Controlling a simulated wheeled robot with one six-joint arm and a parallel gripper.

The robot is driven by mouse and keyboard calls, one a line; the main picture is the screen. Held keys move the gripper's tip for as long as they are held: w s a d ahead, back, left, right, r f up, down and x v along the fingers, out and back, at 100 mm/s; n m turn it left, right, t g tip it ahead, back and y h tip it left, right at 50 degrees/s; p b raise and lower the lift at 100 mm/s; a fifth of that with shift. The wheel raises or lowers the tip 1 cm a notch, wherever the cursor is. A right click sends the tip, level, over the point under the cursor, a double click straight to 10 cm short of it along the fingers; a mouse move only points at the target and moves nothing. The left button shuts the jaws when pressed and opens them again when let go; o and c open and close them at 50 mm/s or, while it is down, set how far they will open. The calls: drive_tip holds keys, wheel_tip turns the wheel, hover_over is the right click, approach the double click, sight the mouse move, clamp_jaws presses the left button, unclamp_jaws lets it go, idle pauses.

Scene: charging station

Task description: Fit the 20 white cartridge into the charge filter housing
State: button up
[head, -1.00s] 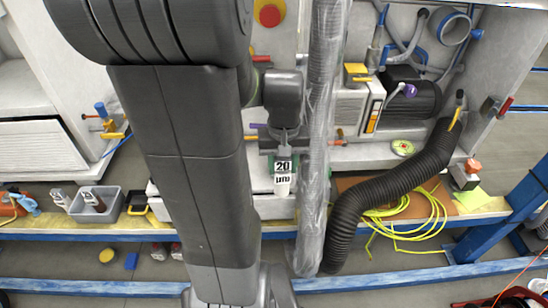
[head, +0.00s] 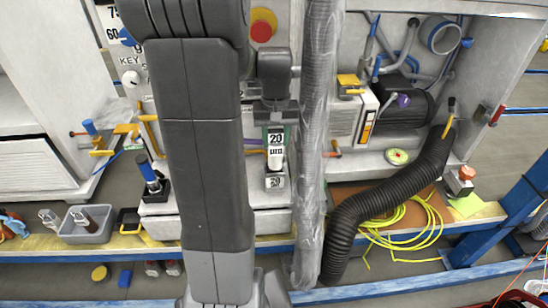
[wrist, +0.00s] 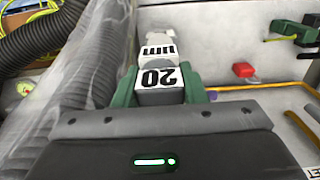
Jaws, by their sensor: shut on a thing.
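The white cartridge marked 20 µm (head: 276,150) is held in my gripper (head: 276,130), below the arm in the head view. In the wrist view the same cartridge (wrist: 160,50) sits between the green fingertips of my gripper (wrist: 160,88), which are closed on its sides. Its label reads upside down there and its far end points away from the camera. I cannot pick out the charge filter housing with certainty.
A plastic-wrapped hose (head: 312,150) hangs close to the right of my gripper. A black corrugated hose (head: 385,205) and a yellow cable (head: 425,215) lie further right. A blue-handled tool (head: 150,175) stands to the left. A grey bin (head: 87,225) is at far left.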

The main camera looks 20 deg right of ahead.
sight(275, 163)
drive_tip(key=w, duration=0.1)
drive_tip(key=w+d, duration=0.1)
drive_tip(key=w, duration=0.1)
drive_tip(key=shift+w, duration=0.25)
drive_tip(key=shift+f, duration=6)
drive_tip(key=shift+s+a+f+b, duration=0.1)
drive_tip(key=shift+f+b, duration=0.2)
drive_tip(key=shift+f, duration=0.1)
drive_tip(key=o, duration=0.8)
drive_tip(key=shift+o, duration=1.1)
drive_tip(key=shift+s, duration=0.1)
